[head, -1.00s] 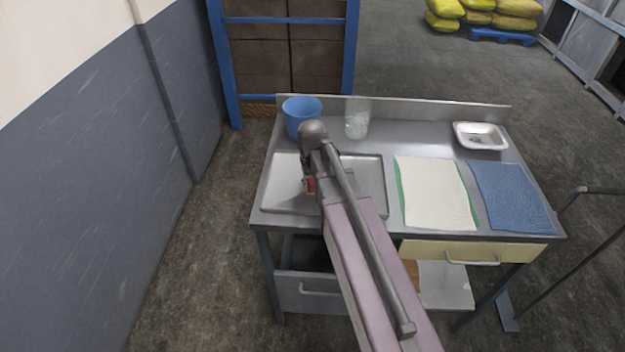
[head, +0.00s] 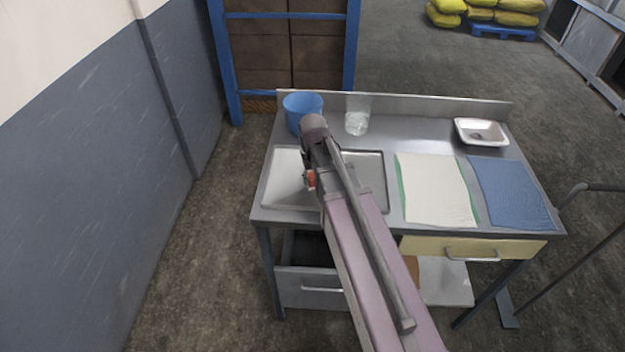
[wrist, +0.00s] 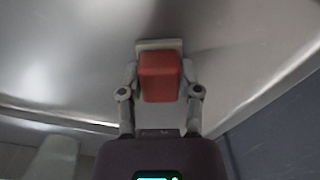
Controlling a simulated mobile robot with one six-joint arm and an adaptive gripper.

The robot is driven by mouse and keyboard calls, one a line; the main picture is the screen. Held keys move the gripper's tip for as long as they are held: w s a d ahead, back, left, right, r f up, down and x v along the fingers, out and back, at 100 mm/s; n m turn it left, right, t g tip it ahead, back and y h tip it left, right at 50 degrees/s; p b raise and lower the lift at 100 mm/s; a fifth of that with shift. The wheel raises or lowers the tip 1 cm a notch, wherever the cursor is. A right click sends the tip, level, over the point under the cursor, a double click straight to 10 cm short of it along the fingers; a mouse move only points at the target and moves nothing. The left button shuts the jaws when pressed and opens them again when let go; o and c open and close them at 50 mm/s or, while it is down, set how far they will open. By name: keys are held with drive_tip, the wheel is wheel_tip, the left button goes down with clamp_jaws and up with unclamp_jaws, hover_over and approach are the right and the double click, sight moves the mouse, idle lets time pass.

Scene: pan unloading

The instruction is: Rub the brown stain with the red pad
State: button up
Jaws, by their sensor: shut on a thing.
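My gripper (wrist: 160,88) is shut on the red pad (wrist: 161,76), which sits between its two fingers in the wrist view. In the head view the red pad (head: 311,180) shows as a small patch beside my arm, over the shallow metal tray (head: 283,196) at the left of the table. I cannot tell whether the pad touches the tray. No brown stain shows in either view; my arm hides part of the tray.
The metal table (head: 415,136) carries a blue bucket (head: 302,109), a clear glass (head: 357,121), a white cloth (head: 434,188), a blue cloth (head: 511,190) and a white dish (head: 481,132). A raised edge runs along its back. A wall (head: 80,190) stands to the left.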

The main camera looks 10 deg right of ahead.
drive_tip(key=shift+w+d+f, duration=0.1)
drive_tip(key=shift+w+d, duration=0.15)
drive_tip(key=shift+w, duration=0.5)
drive_tip(key=shift+w+d, duration=0.2)
drive_tip(key=shift+w, duration=0.5)
drive_tip(key=shift+w+d, duration=0.3)
drive_tip(key=shift+w, duration=0.65)
drive_tip(key=shift+w+d, duration=0.3)
drive_tip(key=shift+w, duration=0.6)
drive_tip(key=shift+r+p, duration=3.05)
drive_tip(key=shift+r, duration=0.05)
wheel_tip(320, 180, up, 3)
drive_tip(key=p, duration=0.3)
